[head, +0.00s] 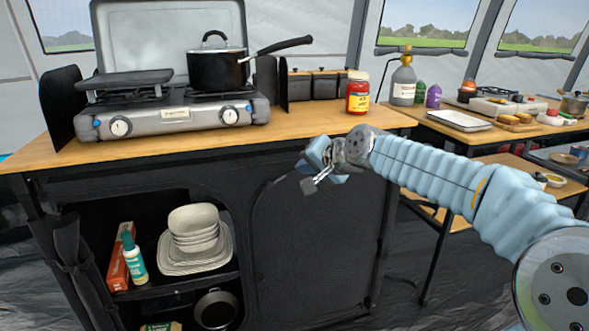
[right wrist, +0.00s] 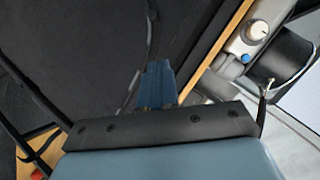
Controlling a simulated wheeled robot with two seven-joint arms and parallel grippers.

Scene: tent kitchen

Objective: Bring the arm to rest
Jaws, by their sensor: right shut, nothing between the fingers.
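My right arm (head: 430,172) comes in from the right in the head view, in a light blue sleeve. My right gripper (head: 310,185) hangs in front of the dark cabinet door, below the counter's front edge. It is shut and empty. In the right wrist view the blue fingers (right wrist: 158,82) are together, with the dark cabinet front behind them. My left gripper is in neither view.
A wooden counter (head: 290,125) carries a camping stove (head: 170,112), a black pot (head: 217,70) and a red-labelled jar (head: 358,93). Below, an open shelf holds bowls (head: 195,225) and a spray bottle (head: 133,258). A second table with a tray (head: 459,120) stands at right.

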